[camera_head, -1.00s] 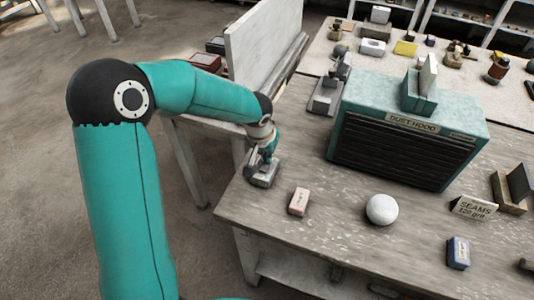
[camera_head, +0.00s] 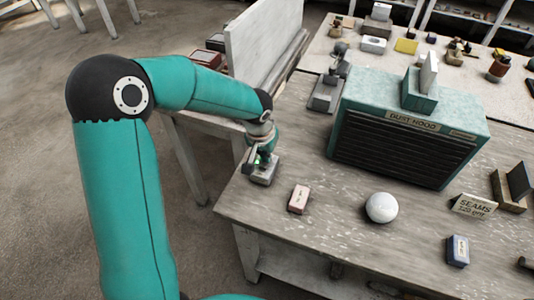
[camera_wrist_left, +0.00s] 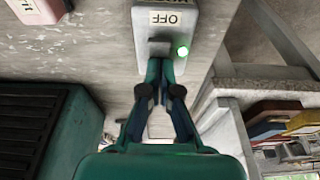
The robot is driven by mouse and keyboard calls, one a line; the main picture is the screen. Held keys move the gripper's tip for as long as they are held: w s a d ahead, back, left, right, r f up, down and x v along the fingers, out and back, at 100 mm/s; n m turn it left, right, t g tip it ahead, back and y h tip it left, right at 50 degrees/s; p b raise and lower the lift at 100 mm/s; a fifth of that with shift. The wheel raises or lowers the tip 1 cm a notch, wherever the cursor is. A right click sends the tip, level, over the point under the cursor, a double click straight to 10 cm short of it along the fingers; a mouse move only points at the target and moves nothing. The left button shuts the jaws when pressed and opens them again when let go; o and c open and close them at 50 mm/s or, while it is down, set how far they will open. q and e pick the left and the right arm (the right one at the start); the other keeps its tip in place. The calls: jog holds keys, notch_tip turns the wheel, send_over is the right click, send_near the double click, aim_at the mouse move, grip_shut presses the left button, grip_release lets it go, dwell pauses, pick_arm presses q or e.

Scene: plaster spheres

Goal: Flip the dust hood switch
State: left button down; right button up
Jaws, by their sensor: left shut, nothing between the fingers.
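The dust hood (camera_head: 405,150) is a teal box with a dark slatted front, standing on the workbench. The grey switch box (camera_head: 264,175) sits near the bench's left corner. In the left wrist view the switch box (camera_wrist_left: 196,18) bears an OFF label (camera_wrist_left: 166,18) and a lit green lamp (camera_wrist_left: 183,51). A short grey lever (camera_wrist_left: 158,45) shows below the label. My left gripper (camera_wrist_left: 160,66) is shut and empty, its fingertips close to the lever; I cannot tell if they touch. In the head view the left gripper (camera_head: 259,158) is partly hidden at the box. My right gripper is out of view.
A pink block (camera_head: 299,199), a white sphere (camera_head: 381,207), a blue block (camera_head: 458,251) and a SEAMS sign (camera_head: 474,205) are on the bench (camera_head: 330,240). A grey device (camera_head: 327,92) stands left of the hood. The bench edge lies close to the switch box.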

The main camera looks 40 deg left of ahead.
pick_arm(q)
jog(key=shift+s, duration=0.25)
jog(key=shift+r, duration=0.2)
jog(key=r+p, duration=0.1)
jog(key=r, duration=0.1)
jog(key=w+r+p, duration=0.1)
jog(key=r+p, duration=0.1)
jog(key=shift+r, duration=0.35)
jog(key=shift+r+b, duration=0.5)
jog(key=v, duration=0.7)
jog(key=shift+w+r+b, duration=0.3)
jog(key=shift+r+b, duration=0.05)
jog(key=shift+r, duration=0.15)
